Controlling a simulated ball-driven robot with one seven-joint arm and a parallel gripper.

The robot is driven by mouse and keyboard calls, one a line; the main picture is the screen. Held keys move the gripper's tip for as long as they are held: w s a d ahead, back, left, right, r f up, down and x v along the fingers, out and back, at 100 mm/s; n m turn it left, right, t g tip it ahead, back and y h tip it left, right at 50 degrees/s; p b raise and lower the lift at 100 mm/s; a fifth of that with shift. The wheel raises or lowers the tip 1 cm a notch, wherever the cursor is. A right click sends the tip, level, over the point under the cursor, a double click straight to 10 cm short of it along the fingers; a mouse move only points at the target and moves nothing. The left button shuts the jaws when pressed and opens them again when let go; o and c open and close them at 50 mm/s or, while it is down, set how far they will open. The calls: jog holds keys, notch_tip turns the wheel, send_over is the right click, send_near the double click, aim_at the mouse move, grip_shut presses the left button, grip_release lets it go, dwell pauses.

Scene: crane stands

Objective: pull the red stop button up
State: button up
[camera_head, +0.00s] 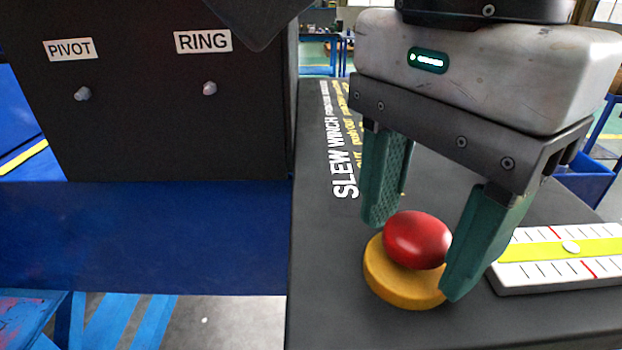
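The red stop button (416,239) is a rounded red cap on a yellow round base (386,281), on top of a dark panel at the lower right. My gripper (412,250) is above the panel with its two green fingers pointing down. One finger is to the left and behind the cap, the other to its right and nearer. The fingers are spread wider than the cap. A gap shows between the left finger and the cap. The right finger overlaps the edge of the cap and base in view, and I cannot tell whether it touches.
A white gauge with a yellow-green band (560,247) lies right of the button, close to the right finger. The dark panel (330,280) has "SLEW WINCH" lettering. A black box (150,125) with PIVOT and RING labels and small knobs stands left, above a blue beam (150,235).

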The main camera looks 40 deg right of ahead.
jog(key=c, duration=0.7)
jog(key=shift+r, duration=0.15)
jog(key=shift+r+p, duration=0.35)
jog(key=shift+p, duration=0.1)
jog(key=shift+r, duration=0.15)
jog(key=o, duration=0.9)
